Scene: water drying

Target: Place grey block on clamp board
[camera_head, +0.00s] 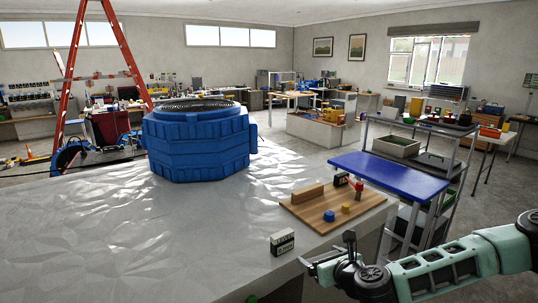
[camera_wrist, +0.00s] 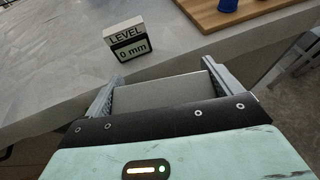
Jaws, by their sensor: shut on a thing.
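My gripper (camera_wrist: 160,80) is shut on a flat grey block (camera_wrist: 160,93), which lies between its two fingers in the wrist view. In the head view my gripper (camera_head: 332,256) is at the lower right, by the table's near right edge, and I cannot make out the block there. The clamp board (camera_head: 318,221) is a wooden board lying on the table beyond my gripper. It carries a wooden bar, a red and black clamp, a blue knob and a yellow knob. The board's corner (camera_wrist: 208,24) shows at the top right of the wrist view, apart from the block.
A small box reading LEVEL 0 mm (camera_head: 282,242) stands on the white-covered table (camera_head: 150,250), left of my gripper. A large blue round machine (camera_head: 198,145) stands farther back. A blue-topped cart (camera_head: 388,176) stands beyond the board. The table's front left is clear.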

